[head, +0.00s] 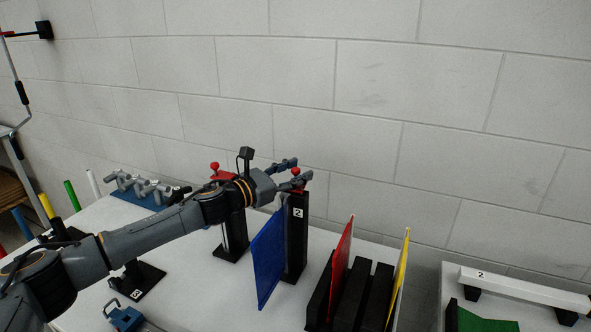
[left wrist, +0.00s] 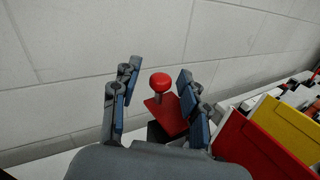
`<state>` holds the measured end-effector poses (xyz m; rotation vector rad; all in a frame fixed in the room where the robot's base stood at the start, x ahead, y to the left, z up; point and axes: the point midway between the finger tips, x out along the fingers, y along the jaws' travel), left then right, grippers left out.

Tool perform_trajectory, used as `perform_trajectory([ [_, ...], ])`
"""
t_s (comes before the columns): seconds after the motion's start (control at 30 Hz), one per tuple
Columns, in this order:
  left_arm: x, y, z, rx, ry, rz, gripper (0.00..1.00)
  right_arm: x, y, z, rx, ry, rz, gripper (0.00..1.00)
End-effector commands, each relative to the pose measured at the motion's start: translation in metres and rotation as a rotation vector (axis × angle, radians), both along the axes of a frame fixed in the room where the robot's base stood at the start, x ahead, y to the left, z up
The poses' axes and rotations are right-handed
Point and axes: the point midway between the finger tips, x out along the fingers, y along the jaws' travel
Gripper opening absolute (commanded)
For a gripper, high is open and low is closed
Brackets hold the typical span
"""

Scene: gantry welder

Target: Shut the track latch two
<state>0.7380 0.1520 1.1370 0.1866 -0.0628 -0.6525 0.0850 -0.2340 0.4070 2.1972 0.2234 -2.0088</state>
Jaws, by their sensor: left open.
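The track latch two is a black post (head: 296,240) marked "2" with a red plate (left wrist: 166,115) and a round red knob (left wrist: 160,80) on top. The knob also shows in the head view (head: 295,171). My left gripper (head: 291,173) is open at the top of this post. In the left wrist view its two blue-padded fingers (left wrist: 157,88) stand on either side of the knob, with a gap on both sides. The post's lower part is hidden in the wrist view. My right gripper is in neither view.
Another black post (head: 233,235) with a red knob (head: 214,166) stands to the left. A blue panel (head: 268,258) stands beside post two. Red (head: 342,262) and yellow (head: 400,270) panels stand in a black rack to the right. A block wall (head: 390,110) is behind.

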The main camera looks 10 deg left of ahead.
Motion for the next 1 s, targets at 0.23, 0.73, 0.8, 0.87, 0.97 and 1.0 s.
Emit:
perform_trajectory([
  [0.23,0.0011,-0.0012,-0.0004,0.000,0.000,-0.001,0.44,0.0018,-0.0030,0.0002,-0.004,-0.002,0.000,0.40],
  [0.73,0.0004,-0.0009,-0.0003,0.000,0.001,0.007,0.00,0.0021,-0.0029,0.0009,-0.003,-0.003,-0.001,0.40],
  [0.8,-0.0003,-0.0007,-0.0006,-0.002,0.003,0.020,0.00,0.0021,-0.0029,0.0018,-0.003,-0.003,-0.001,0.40],
  [0.87,-0.0009,-0.0002,-0.0008,-0.002,0.003,0.037,0.00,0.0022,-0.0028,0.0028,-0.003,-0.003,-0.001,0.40],
  [0.97,-0.0024,0.0008,-0.0008,-0.001,0.003,0.080,0.00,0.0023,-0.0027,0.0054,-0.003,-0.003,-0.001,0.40],
  [1.0,-0.0030,0.0015,0.0001,-0.002,0.003,0.103,0.00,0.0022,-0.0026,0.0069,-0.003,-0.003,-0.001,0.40],
])
